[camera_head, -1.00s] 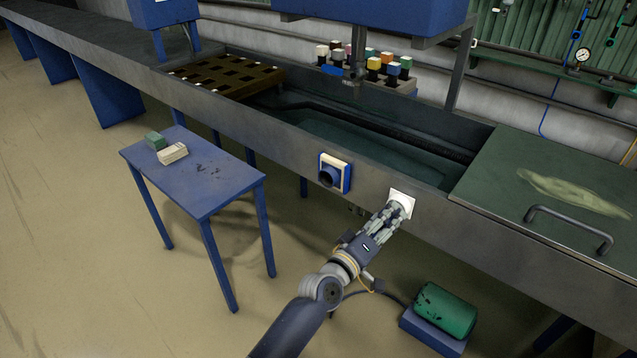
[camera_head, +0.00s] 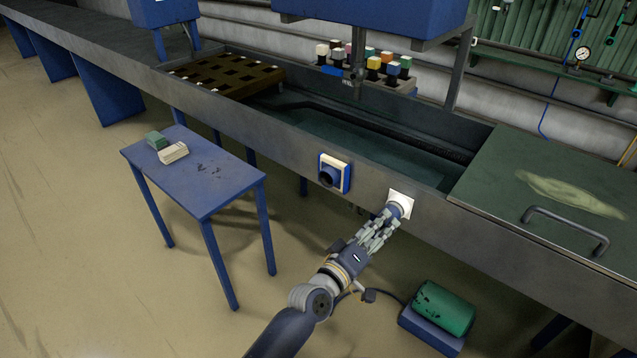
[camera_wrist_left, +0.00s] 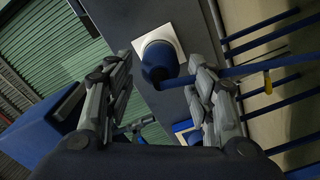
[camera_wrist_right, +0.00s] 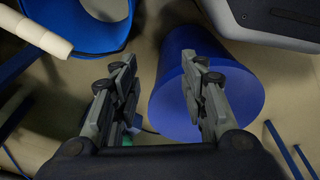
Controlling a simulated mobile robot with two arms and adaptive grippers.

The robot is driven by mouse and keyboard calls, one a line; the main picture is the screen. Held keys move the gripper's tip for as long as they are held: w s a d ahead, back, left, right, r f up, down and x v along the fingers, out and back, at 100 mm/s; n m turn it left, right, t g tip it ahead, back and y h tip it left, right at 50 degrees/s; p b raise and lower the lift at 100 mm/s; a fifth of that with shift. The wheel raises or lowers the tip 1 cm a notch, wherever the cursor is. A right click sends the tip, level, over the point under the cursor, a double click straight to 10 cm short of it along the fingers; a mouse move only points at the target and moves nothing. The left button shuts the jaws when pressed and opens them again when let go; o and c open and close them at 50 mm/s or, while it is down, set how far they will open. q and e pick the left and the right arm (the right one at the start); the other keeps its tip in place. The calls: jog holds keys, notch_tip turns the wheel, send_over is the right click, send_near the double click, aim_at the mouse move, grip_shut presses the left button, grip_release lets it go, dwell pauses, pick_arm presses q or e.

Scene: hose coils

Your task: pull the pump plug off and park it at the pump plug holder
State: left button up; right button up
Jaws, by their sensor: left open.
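The pump plug (camera_head: 400,203), a dark blue-grey rounded body, sits at a white square plate (camera_head: 409,195) on the trough's front wall. It also shows in the left wrist view (camera_wrist_left: 158,62) against the plate, with a blue hose or cable running right. My left gripper (camera_head: 391,215) is open just in front of the plug, its fingers on either side of the plug's near end; contact cannot be told. A blue-and-cream square fitting with a dark round socket (camera_head: 333,174), probably the plug holder, is left of the plate. My right gripper (camera_wrist_left: 158,62) is absent from the head view; its wrist view shows it open and empty (camera_wrist_right: 158,62).
A blue table (camera_head: 205,185) with two small blocks stands left of the trough. A green cylinder on a blue base (camera_head: 443,308) lies on the floor to the right. A lid with a handle (camera_head: 560,205) covers the trough's right end. A blue cylinder (camera_wrist_right: 225,95) is behind the right fingers.

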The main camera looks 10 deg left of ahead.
pick_arm(q)
jog(key=shift+s+a, duration=0.2)
jog(key=shift+s, duration=0.2)
pick_arm(e)
jog(key=shift+r, duration=0.15)
